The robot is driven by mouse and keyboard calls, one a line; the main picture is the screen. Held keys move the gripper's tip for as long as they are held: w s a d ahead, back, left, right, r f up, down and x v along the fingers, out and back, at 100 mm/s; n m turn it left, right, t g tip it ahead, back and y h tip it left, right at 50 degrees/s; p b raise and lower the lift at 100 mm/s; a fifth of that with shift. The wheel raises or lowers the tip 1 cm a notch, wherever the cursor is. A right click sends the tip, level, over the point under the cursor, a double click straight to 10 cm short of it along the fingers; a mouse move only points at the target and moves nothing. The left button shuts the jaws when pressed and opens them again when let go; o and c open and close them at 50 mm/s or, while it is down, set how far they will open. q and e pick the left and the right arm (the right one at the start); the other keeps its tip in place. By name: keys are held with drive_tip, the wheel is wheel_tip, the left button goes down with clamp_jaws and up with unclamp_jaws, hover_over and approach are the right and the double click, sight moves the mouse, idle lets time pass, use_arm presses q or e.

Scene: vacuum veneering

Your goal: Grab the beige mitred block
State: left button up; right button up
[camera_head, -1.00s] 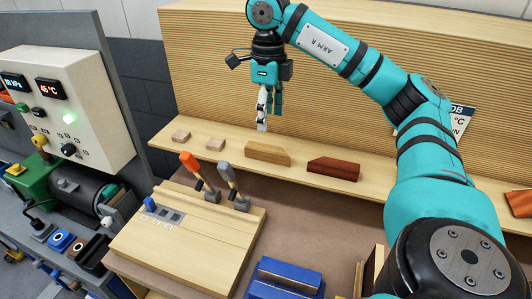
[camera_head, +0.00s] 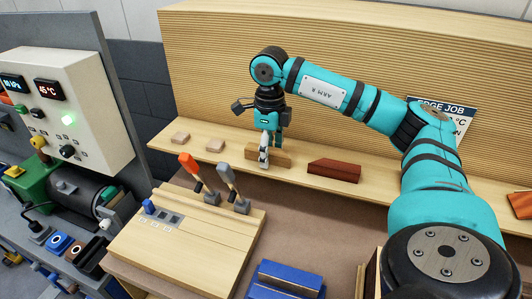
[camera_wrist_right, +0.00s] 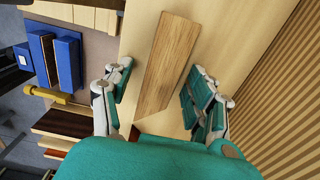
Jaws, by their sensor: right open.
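The beige mitred block (camera_head: 284,158) lies on the pale wooden shelf, partly hidden behind my right gripper (camera_head: 270,152) in the head view. In the right wrist view the block (camera_wrist_right: 168,55) lies lengthwise between the two fingers of the right gripper (camera_wrist_right: 160,78). The fingers are open, one on each side, with visible gaps to the block. My left gripper is not in view.
A red-brown mitred block (camera_head: 334,170) lies on the shelf to the right. A wooden board with two levers (camera_head: 187,240) stands in front. A ribbed wall (camera_head: 400,70) rises behind the shelf.

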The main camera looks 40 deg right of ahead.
drive_tip(key=shift+c, duration=0.2)
clamp_jaws()
drive_tip(key=shift+r, duration=0.1)
